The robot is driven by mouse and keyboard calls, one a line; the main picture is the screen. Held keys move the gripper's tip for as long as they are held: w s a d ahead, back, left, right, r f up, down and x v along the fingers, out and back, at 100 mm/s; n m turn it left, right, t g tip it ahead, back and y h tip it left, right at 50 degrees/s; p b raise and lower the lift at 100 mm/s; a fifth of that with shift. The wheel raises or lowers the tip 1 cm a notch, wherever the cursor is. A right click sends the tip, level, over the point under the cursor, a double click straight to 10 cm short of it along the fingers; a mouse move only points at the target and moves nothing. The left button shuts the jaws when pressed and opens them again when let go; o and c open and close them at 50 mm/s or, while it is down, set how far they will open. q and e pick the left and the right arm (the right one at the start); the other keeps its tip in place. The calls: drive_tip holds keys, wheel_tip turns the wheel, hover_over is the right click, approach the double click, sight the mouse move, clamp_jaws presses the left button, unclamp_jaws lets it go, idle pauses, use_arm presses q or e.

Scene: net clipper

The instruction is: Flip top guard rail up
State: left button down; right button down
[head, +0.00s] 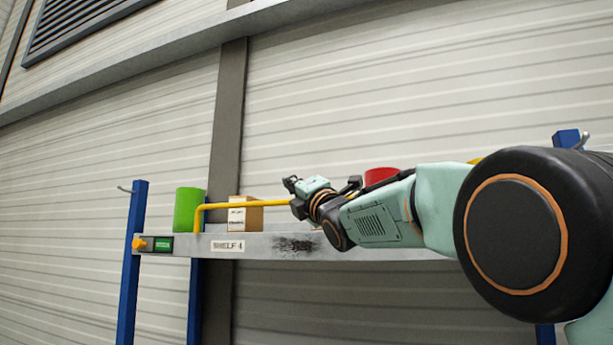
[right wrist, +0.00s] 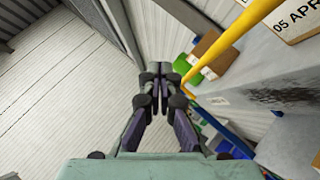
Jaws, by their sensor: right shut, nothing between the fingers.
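The yellow guard rail (head: 245,204) stands above the front edge of the top shelf (head: 265,245). Its left end bends down to the shelf edge, and its long bar runs level to the right until my right arm hides it. My right gripper (head: 290,183) is shut and empty, at about the bar's height or slightly above it. In the right wrist view the closed fingertips (right wrist: 160,72) are just left of the yellow bar (right wrist: 232,36). I cannot tell whether they touch it. My left gripper is not in view.
A green cylinder (head: 188,209), a cardboard box (head: 246,216) and a red cylinder (head: 380,175) stand on the shelf. An orange knob (head: 139,243) is at its left end. Blue posts (head: 131,255) carry the shelf. Open space lies left of the fingers in the wrist view.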

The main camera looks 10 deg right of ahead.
drive_tip(key=s+d+b, duration=0.1)
drive_tip(key=s+b, duration=0.2)
drive_tip(key=s, duration=0.4)
drive_tip(key=shift+s+d+r, duration=0.4)
drive_tip(key=shift+s, duration=0.1)
